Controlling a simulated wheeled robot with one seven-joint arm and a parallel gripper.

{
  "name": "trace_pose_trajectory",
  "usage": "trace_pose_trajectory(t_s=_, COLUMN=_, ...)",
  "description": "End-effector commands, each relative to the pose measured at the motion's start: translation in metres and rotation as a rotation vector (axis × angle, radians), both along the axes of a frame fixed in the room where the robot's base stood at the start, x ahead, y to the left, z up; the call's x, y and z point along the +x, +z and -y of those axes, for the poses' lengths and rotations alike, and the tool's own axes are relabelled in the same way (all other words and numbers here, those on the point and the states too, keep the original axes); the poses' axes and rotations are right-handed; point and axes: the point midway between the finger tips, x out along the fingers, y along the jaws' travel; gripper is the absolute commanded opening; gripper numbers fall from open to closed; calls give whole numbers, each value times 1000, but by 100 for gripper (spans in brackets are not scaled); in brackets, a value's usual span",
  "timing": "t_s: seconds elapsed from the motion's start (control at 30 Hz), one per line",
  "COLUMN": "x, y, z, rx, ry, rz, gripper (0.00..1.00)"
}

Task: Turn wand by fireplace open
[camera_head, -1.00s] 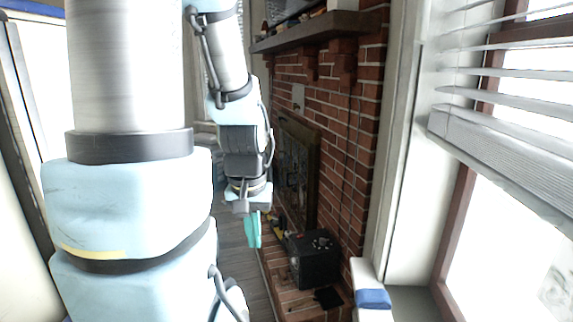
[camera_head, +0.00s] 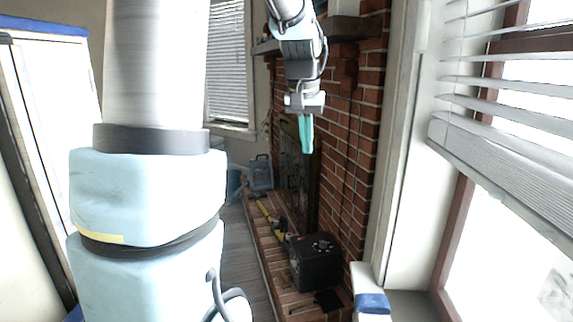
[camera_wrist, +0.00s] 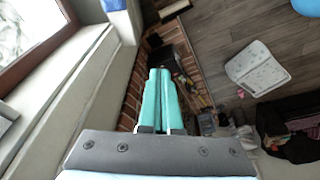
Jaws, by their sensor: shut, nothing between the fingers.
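No wand can be made out clearly in either view. White slatted blinds (camera_head: 228,60) hang in the far window, left of the brick fireplace (camera_head: 345,150). Other white blinds (camera_head: 500,130) hang partly raised in the near window on the right. My gripper (camera_head: 307,151) has teal fingers pointing down, in front of the fireplace brick in the head view. In the wrist view my gripper (camera_wrist: 159,72) shows its two fingers side by side, shut and empty, with brick and floor beyond them.
A dark box (camera_head: 315,262) stands on the brick hearth (camera_head: 262,235), with yellow items (camera_head: 265,212) behind it. A grey-blue container (camera_head: 261,173) stands further back. The mantel (camera_head: 345,28) juts out close to my arm. Wood floor (camera_head: 240,265) is clear left of the hearth.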

Motion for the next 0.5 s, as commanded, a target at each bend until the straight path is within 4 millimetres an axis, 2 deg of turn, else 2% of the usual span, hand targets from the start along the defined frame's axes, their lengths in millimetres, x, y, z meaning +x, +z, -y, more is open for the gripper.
trace_pose_trajectory(t_s=0.03, x=9, y=23, z=15, rx=-6, ry=-24, rz=16, gripper=0)
trace_pose_trajectory(t_s=0.2, x=27, y=89, z=58, rx=-22, ry=-94, rz=52, gripper=0)
trace_pose_trajectory(t_s=0.33, x=32, y=141, z=90, rx=-36, ry=-149, rz=78, gripper=0)
trace_pose_trajectory(t_s=0.5, x=26, y=211, z=130, rx=-55, ry=-226, rz=113, gripper=0)
